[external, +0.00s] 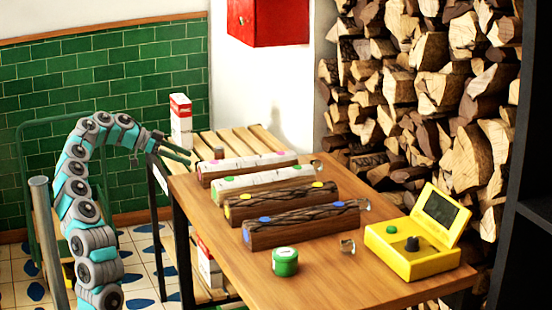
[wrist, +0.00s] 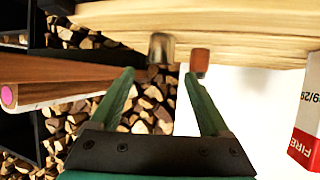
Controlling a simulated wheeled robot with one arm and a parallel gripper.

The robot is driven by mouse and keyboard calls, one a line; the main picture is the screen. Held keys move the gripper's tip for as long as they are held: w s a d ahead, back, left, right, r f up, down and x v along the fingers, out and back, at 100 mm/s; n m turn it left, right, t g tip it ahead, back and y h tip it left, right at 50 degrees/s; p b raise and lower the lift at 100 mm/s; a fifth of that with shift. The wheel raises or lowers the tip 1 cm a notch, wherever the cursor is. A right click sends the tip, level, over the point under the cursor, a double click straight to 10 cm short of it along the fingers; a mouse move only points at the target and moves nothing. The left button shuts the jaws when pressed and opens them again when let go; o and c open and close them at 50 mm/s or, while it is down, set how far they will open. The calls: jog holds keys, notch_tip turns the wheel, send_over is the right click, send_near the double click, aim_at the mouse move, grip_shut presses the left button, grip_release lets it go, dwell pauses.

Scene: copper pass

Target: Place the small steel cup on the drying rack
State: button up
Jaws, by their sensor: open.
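In the wrist view, which is upside down, a steel-looking cup (wrist: 161,48) sits against the slatted wood (wrist: 230,20), just beyond my fingertips. My gripper (external: 189,156) is open and empty, left of the cup and over the rack's near side. It also shows in the wrist view (wrist: 159,76), its green fingers apart and touching nothing.
A reddish-brown cylinder (wrist: 201,62) stands beside the steel cup. A red-and-white box (external: 181,120) stands at the rack's left. The table (external: 300,285) holds several logs with coloured dots, a green tin (external: 285,262) and a yellow device (external: 410,255). Stacked firewood (external: 440,90) lies behind.

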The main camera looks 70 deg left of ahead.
jog(key=v, duration=0.8)
